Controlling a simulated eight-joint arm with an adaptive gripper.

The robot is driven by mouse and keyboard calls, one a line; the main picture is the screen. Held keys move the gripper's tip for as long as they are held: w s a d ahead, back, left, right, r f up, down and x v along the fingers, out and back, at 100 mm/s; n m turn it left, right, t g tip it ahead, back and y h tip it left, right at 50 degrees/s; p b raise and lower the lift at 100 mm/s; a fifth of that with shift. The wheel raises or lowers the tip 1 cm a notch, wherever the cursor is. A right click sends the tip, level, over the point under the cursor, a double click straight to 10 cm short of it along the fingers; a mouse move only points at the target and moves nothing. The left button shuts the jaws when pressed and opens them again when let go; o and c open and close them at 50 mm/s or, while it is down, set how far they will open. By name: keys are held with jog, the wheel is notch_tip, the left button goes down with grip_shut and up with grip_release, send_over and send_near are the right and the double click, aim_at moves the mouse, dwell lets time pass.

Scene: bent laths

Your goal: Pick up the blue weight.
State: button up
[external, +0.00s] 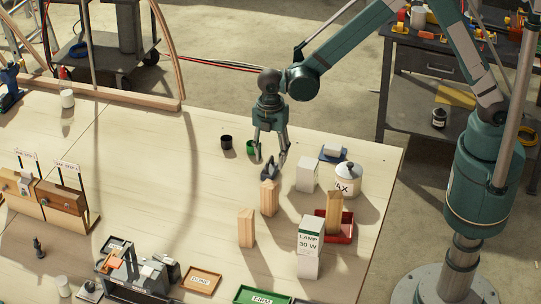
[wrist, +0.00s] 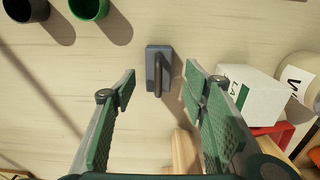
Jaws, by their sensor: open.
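The blue weight (external: 268,171) is a small dark blue-grey block with a bar handle on top, standing on the light wooden table. In the wrist view the blue weight (wrist: 153,62) lies ahead of the fingertips, roughly centred between them. My gripper (external: 271,158) points down over the weight with its fingers spread. In the wrist view my gripper (wrist: 161,88) is open and empty, with one green-padded finger on each side. I cannot tell exactly how high the fingertips are above the weight.
A green cup (external: 252,147) and a black cup (external: 226,142) stand left of my gripper. Wooden blocks (external: 269,198) stand close in front. A white box (external: 307,174), a lidded white jar (external: 347,179) and a red tray (external: 346,236) are to the right. The table's left middle is clear.

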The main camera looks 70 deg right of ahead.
aim_at(270, 168)
jog(key=shift+w+f, duration=0.1)
jog(key=shift+f, duration=2.5)
grip_shut()
